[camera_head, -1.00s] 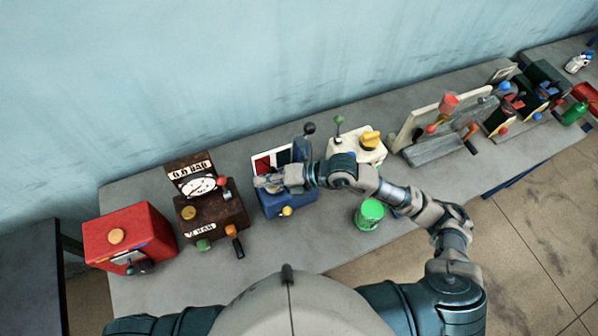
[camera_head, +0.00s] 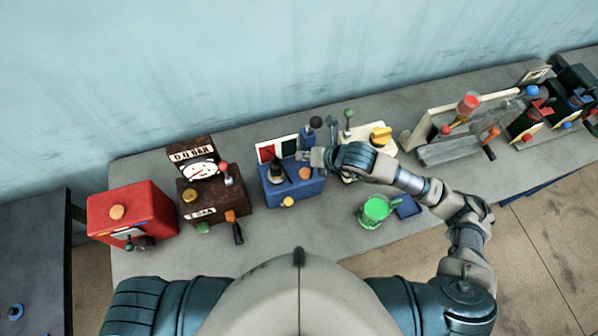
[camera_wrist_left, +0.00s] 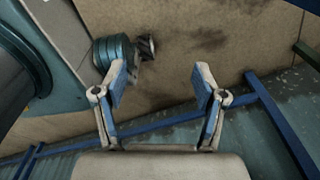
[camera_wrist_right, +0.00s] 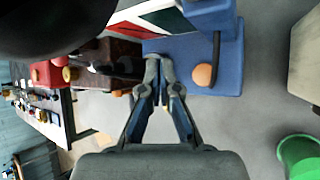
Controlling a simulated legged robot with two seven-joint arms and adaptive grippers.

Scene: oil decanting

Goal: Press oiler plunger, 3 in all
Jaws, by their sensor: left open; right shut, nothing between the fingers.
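A blue box (camera_head: 291,192) stands on the bench with a black knobbed piece (camera_head: 277,170) and an orange knob (camera_head: 305,173) on top. It may be the oiler; I cannot tell for certain which part is its plunger. My right gripper (camera_head: 308,156) is shut and empty by the box's back right side. In the right wrist view the closed fingertips (camera_wrist_right: 158,62) lie beside the blue box (camera_wrist_right: 222,62) and its orange knob (camera_wrist_right: 204,75). My left gripper (camera_wrist_left: 160,80) is open and empty, seen only in the left wrist view, over the floor.
A red box (camera_head: 132,214) and a brown gauge box (camera_head: 212,187) stand left of the blue box. A green cup (camera_head: 375,208) is in front and right. A cream box (camera_head: 383,143) with a yellow knob stands beyond my right arm. Bare grey bench lies in front.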

